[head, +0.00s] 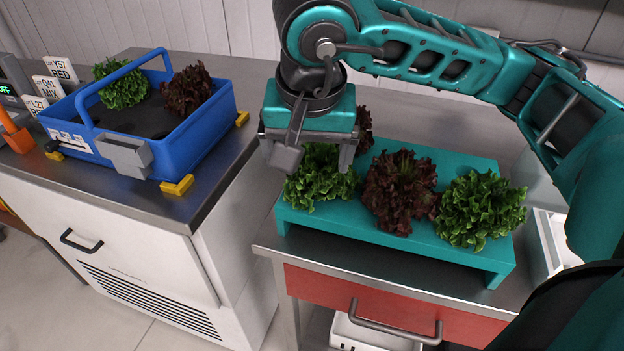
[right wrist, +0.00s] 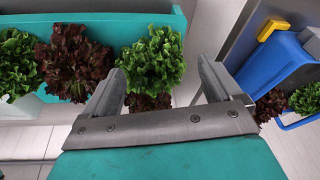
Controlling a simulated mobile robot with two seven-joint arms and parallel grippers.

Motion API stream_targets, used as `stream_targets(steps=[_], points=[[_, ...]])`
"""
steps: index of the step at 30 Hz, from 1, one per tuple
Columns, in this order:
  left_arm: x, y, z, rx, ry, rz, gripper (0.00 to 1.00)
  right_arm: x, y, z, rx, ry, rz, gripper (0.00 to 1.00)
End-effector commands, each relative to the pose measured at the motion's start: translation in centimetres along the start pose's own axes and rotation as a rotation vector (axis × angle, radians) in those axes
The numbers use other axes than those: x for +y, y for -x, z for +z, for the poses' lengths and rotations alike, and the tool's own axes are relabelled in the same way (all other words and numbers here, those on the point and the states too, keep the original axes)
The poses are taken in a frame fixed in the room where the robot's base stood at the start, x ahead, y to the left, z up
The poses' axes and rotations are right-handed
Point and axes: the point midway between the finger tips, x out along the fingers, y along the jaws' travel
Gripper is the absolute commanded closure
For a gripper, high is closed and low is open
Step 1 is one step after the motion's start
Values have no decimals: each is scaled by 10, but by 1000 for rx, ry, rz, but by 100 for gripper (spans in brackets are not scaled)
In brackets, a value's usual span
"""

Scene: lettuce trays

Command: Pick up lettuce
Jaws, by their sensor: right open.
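Green and dark red lettuces stand on a teal stand (head: 350,226). My right gripper (head: 316,158) is open over the left end of it, its fingers pointing down just above the front-left green lettuce (head: 322,185). In the right wrist view this green lettuce (right wrist: 152,60) shows between the two spread fingers, with a dark red one (right wrist: 148,101) partly hidden behind the gripper. Nothing is gripped. A dark red lettuce (head: 400,190) is at the stand's middle and another green lettuce (head: 480,208) at its right end. My left gripper is not in view.
A blue crate (head: 200,133) with a raised handle stands on the left steel counter, holding a green lettuce (head: 123,86) and a dark red lettuce (head: 187,90). Label cards (head: 61,70) stand left of it. A gap separates the counter from the red-drawer table (head: 330,290).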

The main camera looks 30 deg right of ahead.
Motion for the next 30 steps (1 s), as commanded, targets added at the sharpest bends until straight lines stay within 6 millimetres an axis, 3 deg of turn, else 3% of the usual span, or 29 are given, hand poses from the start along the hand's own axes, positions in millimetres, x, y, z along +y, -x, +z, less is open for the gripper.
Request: stream_targets(steps=[5, 15, 23, 30], points=[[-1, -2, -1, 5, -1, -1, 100, 14, 1, -22, 103, 9, 53, 8], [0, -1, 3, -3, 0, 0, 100, 18, -56, -28, 103, 9, 54, 8], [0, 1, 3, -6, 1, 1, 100, 21, -77, -30, 102, 9, 53, 8], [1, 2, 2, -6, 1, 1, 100, 28, -111, -34, 103, 9, 53, 8]])
